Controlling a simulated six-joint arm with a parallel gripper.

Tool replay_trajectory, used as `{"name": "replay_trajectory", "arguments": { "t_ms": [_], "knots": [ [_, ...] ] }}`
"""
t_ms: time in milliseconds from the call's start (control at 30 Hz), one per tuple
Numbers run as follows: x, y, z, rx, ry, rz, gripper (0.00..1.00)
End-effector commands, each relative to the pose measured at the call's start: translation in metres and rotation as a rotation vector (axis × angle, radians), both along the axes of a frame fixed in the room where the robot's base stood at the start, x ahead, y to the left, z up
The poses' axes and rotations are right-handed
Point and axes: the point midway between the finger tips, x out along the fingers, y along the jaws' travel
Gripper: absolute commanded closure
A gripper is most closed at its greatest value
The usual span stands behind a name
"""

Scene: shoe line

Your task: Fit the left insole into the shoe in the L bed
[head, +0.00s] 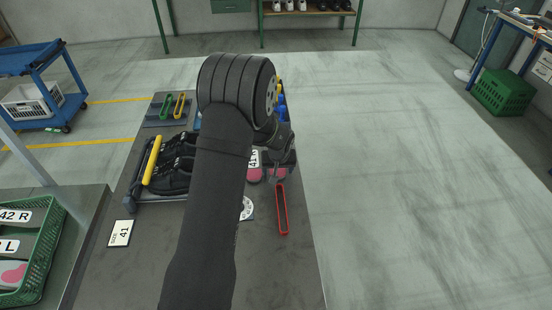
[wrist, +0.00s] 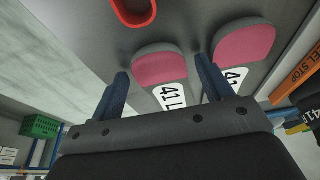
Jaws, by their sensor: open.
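The left insole (wrist: 160,68), with a pink heel pad and a white "41 L" label, lies flat on the table in the wrist view. My gripper (wrist: 165,85) is open, its two blue fingers on either side of this insole, apart from it. A second pink insole (wrist: 243,45) marked 41 lies to the right, just beyond the right finger. In the head view, my gripper (head: 272,178) is low over the pink insoles, partly hidden by my arm. Black shoes (head: 172,165) sit in a bed behind a yellow bar on the left; bed letters are not readable.
A red loop (head: 282,210) lies near the insoles. Green and yellow loops (head: 172,105) lie at the back left. A "41" size card (head: 120,233) is at the front left. A green crate (head: 50,262) holds size 42 insoles. An orange heel stop bar (wrist: 297,75) is right in the wrist view.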

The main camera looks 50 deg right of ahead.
Motion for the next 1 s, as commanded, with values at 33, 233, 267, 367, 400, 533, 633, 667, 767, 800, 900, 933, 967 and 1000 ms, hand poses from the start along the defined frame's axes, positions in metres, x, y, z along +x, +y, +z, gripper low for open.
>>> {"name": "replay_trajectory", "arguments": {
  "t_ms": [33,233,267,367,400,533,633,667,767,800,900,933,967,1000],
  "knots": [
    [0.0,0.0,0.0,0.0,0.0,0.0,0.27],
    [0.0,0.0,0.0,0.0,0.0,0.0,0.47],
    [0.0,0.0,0.0,0.0,0.0,0.0,0.53],
    [0.0,0.0,0.0,0.0,0.0,0.0,0.61],
    [0.0,0.0,0.001,-0.001,-0.001,0.0,0.61],
    [0.0,-0.001,0.005,-0.002,-0.001,0.0,0.61],
    [0.001,-0.001,0.013,-0.003,-0.001,0.0,0.61],
    [0.0,-0.001,0.016,-0.003,-0.001,0.0,0.61],
    [0.0,-0.001,0.024,-0.001,-0.001,0.0,0.61],
    [0.0,-0.001,0.027,-0.003,-0.001,0.0,0.61],
    [0.0,0.0,0.035,-0.002,-0.001,0.0,0.61],
    [0.0,0.0,0.037,-0.002,-0.001,0.0,0.61],
    [0.0,-0.001,0.04,-0.002,-0.001,0.0,0.61],
    [0.0,-0.001,0.043,-0.002,-0.001,0.0,0.61]
  ]
}}
